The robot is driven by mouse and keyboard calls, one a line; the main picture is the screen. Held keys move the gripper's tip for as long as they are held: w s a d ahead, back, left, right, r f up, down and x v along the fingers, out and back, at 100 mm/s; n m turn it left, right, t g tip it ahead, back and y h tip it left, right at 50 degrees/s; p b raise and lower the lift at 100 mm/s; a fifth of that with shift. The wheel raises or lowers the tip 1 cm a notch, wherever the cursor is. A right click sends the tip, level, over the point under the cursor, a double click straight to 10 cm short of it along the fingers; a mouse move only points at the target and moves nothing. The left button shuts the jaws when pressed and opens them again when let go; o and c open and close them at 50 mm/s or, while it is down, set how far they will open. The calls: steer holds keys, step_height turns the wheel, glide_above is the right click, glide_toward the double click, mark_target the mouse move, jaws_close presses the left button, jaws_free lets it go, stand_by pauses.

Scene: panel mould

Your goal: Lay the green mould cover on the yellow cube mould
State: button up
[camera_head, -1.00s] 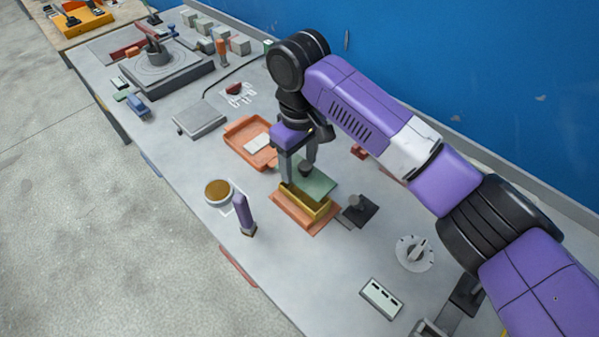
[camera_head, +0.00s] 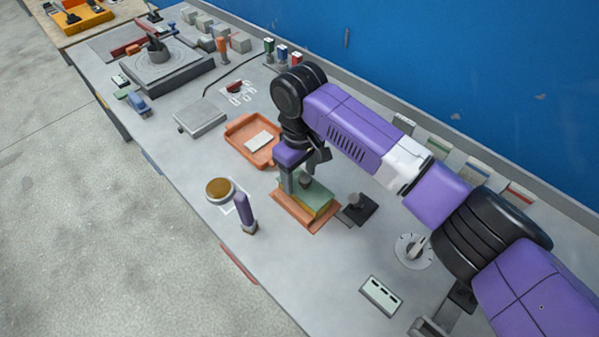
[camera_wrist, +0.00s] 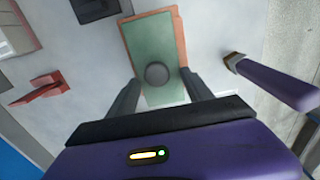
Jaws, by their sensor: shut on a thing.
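The green mould cover (camera_head: 316,192) lies over the top of the yellow cube mould (camera_head: 322,213), whose yellow side shows below it in the head view. The mould sits on an orange base plate (camera_head: 287,208). In the wrist view the cover (camera_wrist: 153,50) hides the mould, and the orange plate rim shows around it. My gripper (camera_wrist: 158,78) is shut on the cover's dark round knob (camera_wrist: 156,74). From the head view I cannot tell whether the cover rests fully on the rim.
A purple-handled tool (camera_head: 244,212) stands close to the left of the mould. A black plate with a knob (camera_head: 359,209) is close on the right. An orange tray (camera_head: 240,138) lies behind. A white dial (camera_head: 412,250) and a slotted block (camera_head: 380,296) lie nearer the front.

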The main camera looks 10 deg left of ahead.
steer(key=shift+f, duration=0.25)
steer(key=o, duration=1.5)
step_height(320, 180, up, 13)
steer(key=shift+r+b, duration=0.15)
steer(key=shift+b, duration=0.9)
steer(key=shift+w, duration=0.1)
